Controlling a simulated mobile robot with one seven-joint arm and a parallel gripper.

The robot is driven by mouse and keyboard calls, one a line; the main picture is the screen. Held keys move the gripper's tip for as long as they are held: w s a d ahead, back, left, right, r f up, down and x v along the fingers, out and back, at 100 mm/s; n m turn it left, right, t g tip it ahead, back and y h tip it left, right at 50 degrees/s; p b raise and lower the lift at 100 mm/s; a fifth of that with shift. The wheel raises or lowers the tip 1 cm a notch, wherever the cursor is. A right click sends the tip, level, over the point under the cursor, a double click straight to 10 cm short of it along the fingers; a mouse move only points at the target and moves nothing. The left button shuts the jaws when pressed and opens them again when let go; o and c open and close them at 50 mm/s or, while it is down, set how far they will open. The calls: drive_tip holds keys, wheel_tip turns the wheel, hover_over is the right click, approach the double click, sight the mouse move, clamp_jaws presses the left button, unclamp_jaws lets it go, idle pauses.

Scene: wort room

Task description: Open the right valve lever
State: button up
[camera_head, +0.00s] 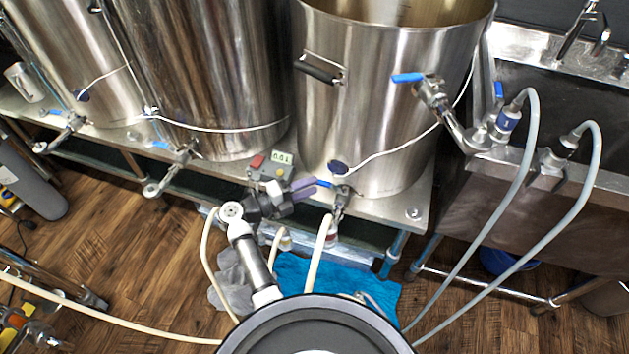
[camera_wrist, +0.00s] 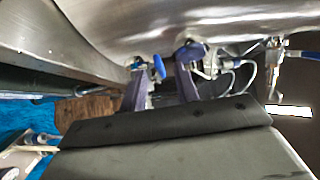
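The right kettle (camera_head: 385,120) has a low valve with a blue lever (camera_head: 325,185), just beyond my fingertips. My gripper (camera_head: 312,187) reaches in from the left with purple fingers. In the wrist view, the two fingers of my gripper (camera_wrist: 160,82) are apart, with a blue lever (camera_wrist: 158,66) showing in the gap near their tips. I cannot tell whether either finger touches it. The valve body is partly hidden by the fingers.
Pale hoses (camera_head: 319,250) hang below the valve. A blue cloth (camera_head: 290,275) lies below. The sink (camera_head: 570,100) with grey hoses is at right. Other kettles stand left.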

drive_tip(key=shift+x, duration=1.15)
clamp_jaws()
